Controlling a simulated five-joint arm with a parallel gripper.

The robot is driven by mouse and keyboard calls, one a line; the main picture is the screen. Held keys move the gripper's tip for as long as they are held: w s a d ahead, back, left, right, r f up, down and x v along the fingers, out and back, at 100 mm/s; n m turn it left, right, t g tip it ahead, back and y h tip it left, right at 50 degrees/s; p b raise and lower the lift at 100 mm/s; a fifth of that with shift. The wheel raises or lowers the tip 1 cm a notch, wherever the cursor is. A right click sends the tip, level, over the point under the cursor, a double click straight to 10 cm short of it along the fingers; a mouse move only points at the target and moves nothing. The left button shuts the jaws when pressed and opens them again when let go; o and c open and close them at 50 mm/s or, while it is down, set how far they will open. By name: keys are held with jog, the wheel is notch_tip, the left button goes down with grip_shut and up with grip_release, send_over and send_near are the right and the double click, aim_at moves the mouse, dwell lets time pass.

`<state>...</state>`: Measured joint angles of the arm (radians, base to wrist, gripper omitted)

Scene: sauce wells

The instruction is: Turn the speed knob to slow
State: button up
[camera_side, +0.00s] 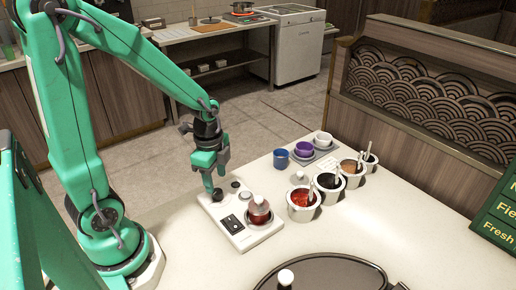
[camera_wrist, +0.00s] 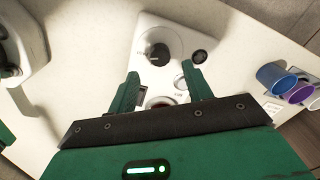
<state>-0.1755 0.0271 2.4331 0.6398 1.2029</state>
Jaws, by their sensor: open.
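A white control panel (camera_side: 216,212) lies on the counter, and it also shows in the wrist view (camera_wrist: 180,30). In the wrist view a round dial with a dark knob (camera_wrist: 157,54) sits on it, just beyond my fingertips. A small dark round part (camera_wrist: 199,56) and a pale round part (camera_wrist: 183,80) are to its right. I cannot read the labels, so the speed setting is unclear. My gripper (camera_wrist: 161,72) is open and empty, its fingers pointing at the panel. In the side view my gripper (camera_side: 213,180) hangs over the panel's far left end, near a dark knob (camera_side: 218,194).
A red jar (camera_side: 259,213) stands on the panel's right part. White pots with sauces (camera_side: 301,207) and spoons are to the right. Blue (camera_side: 281,160), purple (camera_side: 303,150) and white cups stand behind. A dark round pan (camera_side: 330,275) is at the front.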

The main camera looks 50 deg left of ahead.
aim_at(218, 192)
jog(key=shift+w+f, duration=0.1)
jog(key=shift+f, duration=2.3)
jog(key=c, duration=1)
